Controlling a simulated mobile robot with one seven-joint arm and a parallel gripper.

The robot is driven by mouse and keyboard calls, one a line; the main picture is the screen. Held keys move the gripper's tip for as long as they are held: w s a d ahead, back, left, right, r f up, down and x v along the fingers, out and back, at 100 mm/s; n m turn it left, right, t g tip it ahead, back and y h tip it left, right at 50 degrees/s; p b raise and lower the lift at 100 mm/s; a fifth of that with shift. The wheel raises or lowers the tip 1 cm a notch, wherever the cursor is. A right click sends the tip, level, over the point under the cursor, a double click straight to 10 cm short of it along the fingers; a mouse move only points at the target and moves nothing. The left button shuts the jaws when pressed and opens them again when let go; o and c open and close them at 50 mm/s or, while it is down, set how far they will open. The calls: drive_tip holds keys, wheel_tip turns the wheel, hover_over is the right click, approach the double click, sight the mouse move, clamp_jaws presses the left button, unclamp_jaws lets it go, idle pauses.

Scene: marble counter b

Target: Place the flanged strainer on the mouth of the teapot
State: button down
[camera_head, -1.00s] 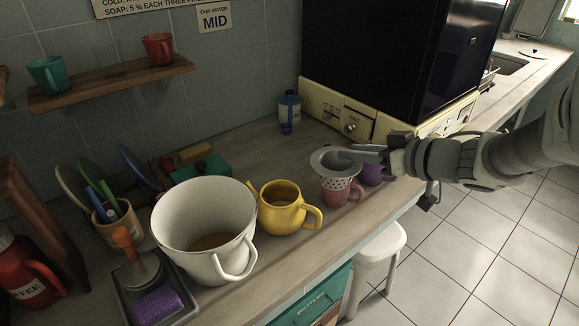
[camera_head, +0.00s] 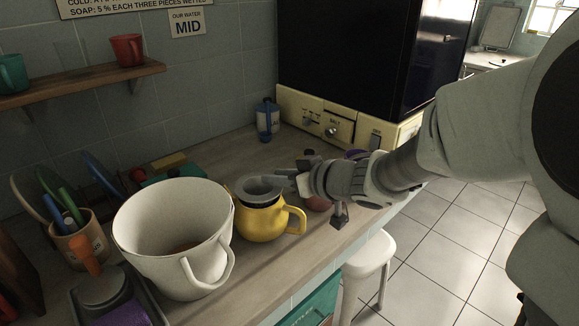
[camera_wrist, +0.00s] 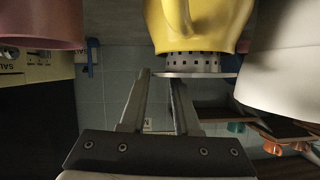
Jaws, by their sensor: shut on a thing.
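The grey flanged strainer (camera_head: 262,186) is over the mouth of the yellow teapot (camera_head: 262,222). Its dark perforated basket shows between flange and teapot rim, and its lower part is hidden by the teapot. In the wrist view, which looks upside down, the flange (camera_wrist: 200,75) stands apart from the teapot's rim (camera_wrist: 190,48), with a band of the holed basket between them. My gripper (camera_head: 287,182) comes from the right and is shut on the strainer's flange edge. The fingers (camera_wrist: 158,76) reach the flange's near side. The exact grip contact is hard to see.
A large white pot (camera_head: 175,235) stands close left of the teapot. A pink mug (camera_head: 318,203) is partly hidden behind my gripper, with a purple cup (camera_head: 355,154) beyond. A blue-and-white bottle (camera_head: 267,120) stands at the back.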

wheel_tip(320, 180, down, 2)
drive_tip(key=shift+f+b, duration=0.1)
drive_tip(key=shift+b, duration=0.25)
drive_tip(key=shift+r, duration=0.2)
drive_tip(key=c, duration=0.6)
unclamp_jaws()
drive_tip(key=shift+f, duration=0.1)
